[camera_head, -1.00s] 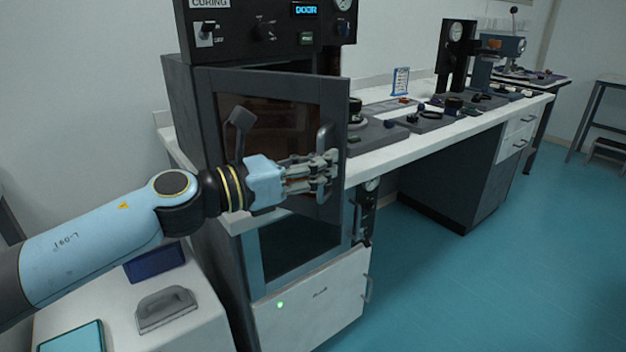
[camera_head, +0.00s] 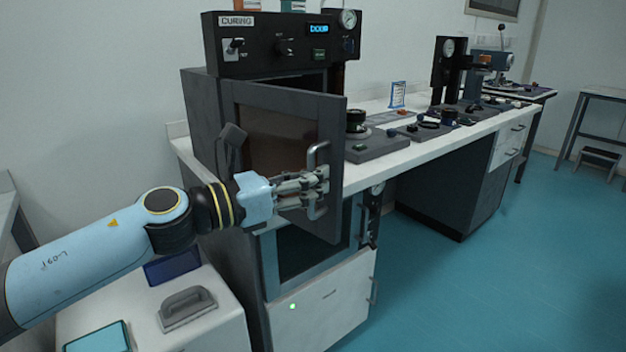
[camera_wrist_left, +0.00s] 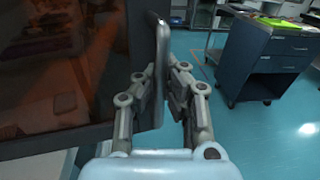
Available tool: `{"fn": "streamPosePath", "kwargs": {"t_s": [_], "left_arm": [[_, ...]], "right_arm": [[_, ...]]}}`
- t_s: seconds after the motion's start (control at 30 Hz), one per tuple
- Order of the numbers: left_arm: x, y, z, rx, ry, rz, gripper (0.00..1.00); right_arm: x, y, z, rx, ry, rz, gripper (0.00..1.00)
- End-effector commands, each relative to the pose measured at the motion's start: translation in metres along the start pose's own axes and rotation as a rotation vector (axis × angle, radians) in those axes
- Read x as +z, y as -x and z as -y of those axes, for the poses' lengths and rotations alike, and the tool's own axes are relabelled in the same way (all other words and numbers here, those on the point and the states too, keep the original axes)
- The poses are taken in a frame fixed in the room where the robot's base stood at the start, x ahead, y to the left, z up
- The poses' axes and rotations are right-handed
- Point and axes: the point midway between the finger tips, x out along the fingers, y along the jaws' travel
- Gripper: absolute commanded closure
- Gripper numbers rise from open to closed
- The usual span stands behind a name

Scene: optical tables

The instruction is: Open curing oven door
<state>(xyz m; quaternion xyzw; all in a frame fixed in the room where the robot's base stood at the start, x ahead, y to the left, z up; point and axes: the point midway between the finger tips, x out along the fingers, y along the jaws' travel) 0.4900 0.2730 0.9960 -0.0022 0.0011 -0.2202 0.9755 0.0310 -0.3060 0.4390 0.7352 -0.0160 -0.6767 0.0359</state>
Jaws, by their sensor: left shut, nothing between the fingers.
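The curing oven (camera_head: 200,125) stands at centre left, with its control panel (camera_head: 265,45) on top. Its windowed door (camera_head: 275,140) stands partly open, swung out from the body, with a dark gap behind its top and free edge. The upright bar handle (camera_head: 313,155) is near the door's free edge. My left gripper (camera_head: 320,182) is at this handle, its fingers shut with nothing gripped between them. In the left wrist view the fingertips (camera_wrist_left: 160,85) lie beside the handle (camera_wrist_left: 162,45) and the door glass (camera_wrist_left: 60,65) fills the left. My right gripper is not in view.
A white bench (camera_head: 400,150) with instruments runs back to the right of the oven. A lower cabinet (camera_head: 325,300) is under the oven. A small white table (camera_head: 220,320) holding a grey handled tool (camera_head: 187,308) stands below my left arm. The blue floor at right is clear.

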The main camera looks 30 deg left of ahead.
Motion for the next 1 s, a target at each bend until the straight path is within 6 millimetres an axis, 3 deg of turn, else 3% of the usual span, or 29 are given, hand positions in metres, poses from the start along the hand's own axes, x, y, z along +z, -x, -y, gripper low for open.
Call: {"fn": "streamPosePath", "kwargs": {"t_s": [0.07,0.3,0.67,1.0], "left_arm": [[0.002,-0.001,-0.001,0.004,0.0,0.003,0.97],[0.001,0.0,-0.001,0.002,0.0,0.002,0.66],[0.004,0.0,0.0,0.0,-0.001,0.0,0.66],[0.046,0.0,0.0,-0.001,-0.009,0.001,0.66]], "right_arm": [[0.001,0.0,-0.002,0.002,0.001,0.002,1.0],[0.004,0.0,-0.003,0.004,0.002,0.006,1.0],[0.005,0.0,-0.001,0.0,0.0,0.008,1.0],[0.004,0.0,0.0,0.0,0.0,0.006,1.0]]}}
